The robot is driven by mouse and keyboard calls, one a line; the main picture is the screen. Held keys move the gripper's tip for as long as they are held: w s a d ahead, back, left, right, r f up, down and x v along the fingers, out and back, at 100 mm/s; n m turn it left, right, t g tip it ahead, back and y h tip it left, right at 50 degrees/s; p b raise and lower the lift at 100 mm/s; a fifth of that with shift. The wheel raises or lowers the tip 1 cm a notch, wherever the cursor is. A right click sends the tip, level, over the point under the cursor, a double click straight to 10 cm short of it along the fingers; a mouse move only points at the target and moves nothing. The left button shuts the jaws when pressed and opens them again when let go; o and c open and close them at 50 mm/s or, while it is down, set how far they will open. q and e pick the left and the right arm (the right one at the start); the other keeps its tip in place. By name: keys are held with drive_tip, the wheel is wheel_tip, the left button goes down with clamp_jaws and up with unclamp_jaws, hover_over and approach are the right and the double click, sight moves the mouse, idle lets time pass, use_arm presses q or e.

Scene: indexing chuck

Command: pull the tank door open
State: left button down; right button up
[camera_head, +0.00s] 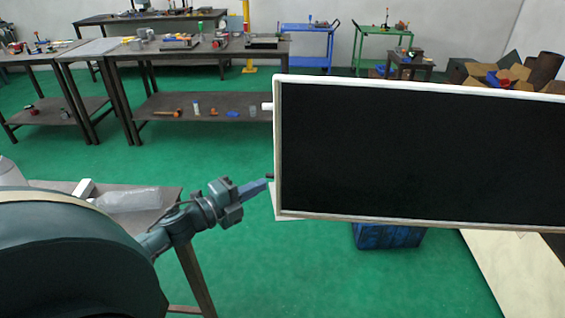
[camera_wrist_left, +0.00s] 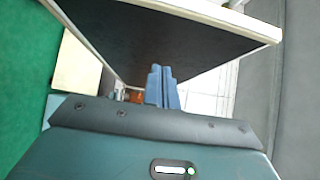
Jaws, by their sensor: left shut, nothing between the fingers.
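A large dark panel in a pale frame (camera_head: 420,150), which looks like the tank door, fills the right of the head view. It also shows in the left wrist view (camera_wrist_left: 150,45), slanting across the top. I cannot tell from these frames how far it stands open. My left gripper (camera_head: 265,183) is at the lower part of the panel's left edge. Its blue fingers (camera_wrist_left: 163,72) are shut together and empty, close to the panel in the wrist view; I cannot tell whether they touch it. A small pale part (camera_head: 267,106) juts from the upper left edge. My right gripper is out of view.
A dark table with a clear bottle (camera_head: 128,200) stands under my left arm. A blue crate (camera_head: 388,236) is on the floor below the panel. Workbenches (camera_head: 200,60) with tools and two carts stand at the back. Green floor (camera_head: 245,255) is free left of the crate.

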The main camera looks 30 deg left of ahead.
use_arm(q)
drive_tip(key=b, duration=0.1)
approach(297, 157)
drive_tip(key=w+d, duration=0.1)
drive_tip(key=d, duration=0.2)
drive_tip(key=w, duration=0.1)
drive_tip(key=w+b, duration=0.1)
drive_tip(key=w, duration=0.1)
drive_tip(key=shift+w+a+f+b, duration=0.2)
drive_tip(key=shift+w+a+b, duration=0.05)
drive_tip(key=shift+a+b, duration=0.1)
drive_tip(key=shift+w+a, duration=0.2)
drive_tip(key=shift+w, duration=0.1)
drive_tip(key=shift+w+a, duration=0.1)
drive_tip(key=shift+w, duration=0.1)
drive_tip(key=shift+r, duration=0.1)
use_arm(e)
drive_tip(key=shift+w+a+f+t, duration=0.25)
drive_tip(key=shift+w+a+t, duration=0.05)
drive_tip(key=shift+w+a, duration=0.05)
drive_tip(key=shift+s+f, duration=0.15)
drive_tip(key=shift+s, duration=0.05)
